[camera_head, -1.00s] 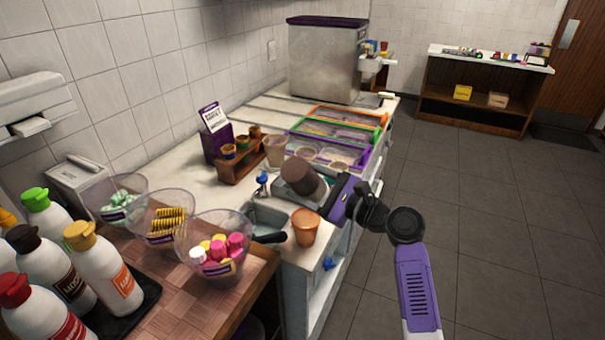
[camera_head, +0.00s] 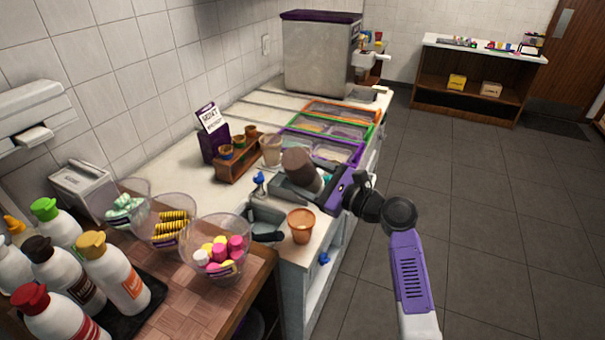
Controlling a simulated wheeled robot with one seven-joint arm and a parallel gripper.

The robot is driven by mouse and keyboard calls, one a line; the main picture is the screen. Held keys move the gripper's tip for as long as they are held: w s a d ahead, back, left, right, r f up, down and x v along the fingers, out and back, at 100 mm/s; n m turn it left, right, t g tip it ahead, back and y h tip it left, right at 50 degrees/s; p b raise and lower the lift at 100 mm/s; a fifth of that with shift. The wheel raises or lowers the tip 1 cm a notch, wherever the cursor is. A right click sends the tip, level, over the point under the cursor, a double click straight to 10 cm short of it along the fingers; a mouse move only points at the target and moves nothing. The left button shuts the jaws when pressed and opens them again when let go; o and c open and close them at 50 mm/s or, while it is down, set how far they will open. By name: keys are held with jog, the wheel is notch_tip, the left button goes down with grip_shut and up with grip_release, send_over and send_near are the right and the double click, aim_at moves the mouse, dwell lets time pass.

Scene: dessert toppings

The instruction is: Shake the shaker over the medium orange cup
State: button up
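The orange cup (camera_head: 301,227) stands upright on the counter's near corner. My gripper (camera_head: 318,193) is above and behind it, a little to its right. The gripper is shut on the brown shaker (camera_head: 298,165), which has a dark brown end and a greyish body. The shaker is tilted, with its brown end up and to the left, and is apart from the cup. The fingertips are partly hidden against the shaker's body. The inside of the cup shows only in part.
A small sink (camera_head: 265,222) is left of the cup. A wooden rack (camera_head: 240,163) with small cups and a clear cup (camera_head: 271,149) stand behind. Clear bowls of toppings, one with pink and yellow pieces (camera_head: 222,250), and several bottles (camera_head: 112,272) fill the near left. The floor at right is clear.

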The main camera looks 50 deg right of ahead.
aim_at(303, 164)
jog(key=shift+r+p, duration=0.95)
jog(key=shift+r, duration=0.4)
jog(key=shift+f+b, duration=2.3)
jog(key=shift+f, duration=1.2)
jog(key=shift+r+p, duration=2.3)
jog(key=shift+r, duration=1.45)
notch_tip(303, 164, down, 8)
jog(key=b, duration=0.5)
jog(key=shift+f+b, duration=0.15)
jog(key=shift+b, duration=0.2)
